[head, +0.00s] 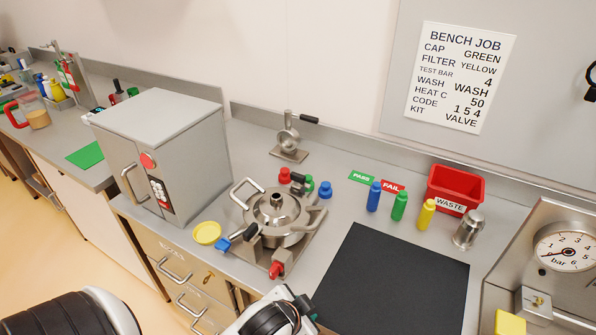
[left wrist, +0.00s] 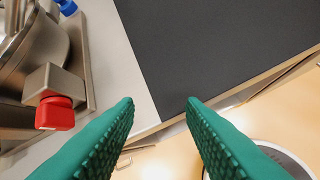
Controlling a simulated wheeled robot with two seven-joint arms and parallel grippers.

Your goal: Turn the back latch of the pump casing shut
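The pump casing (head: 283,222) is a round steel body on a flat plate, with loop handles and a central neck. A black-handled latch (head: 251,230) shows on its front left side. Small dark and coloured parts crowd its back edge, so I cannot tell how the back latch stands. My left gripper (left wrist: 160,104) has green ribbed fingers, open and empty, over the bench's front edge. In the left wrist view the casing (left wrist: 35,50) is to the left, apart from the fingers. My right gripper is not in view.
A red-knobbed fitting (head: 277,268) sticks out at the casing's front. A black mat (head: 395,290) lies to its right and a grey oven (head: 160,150) stands to its left. Several bottles and a red waste bin (head: 455,190) stand behind the mat. The mat is clear.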

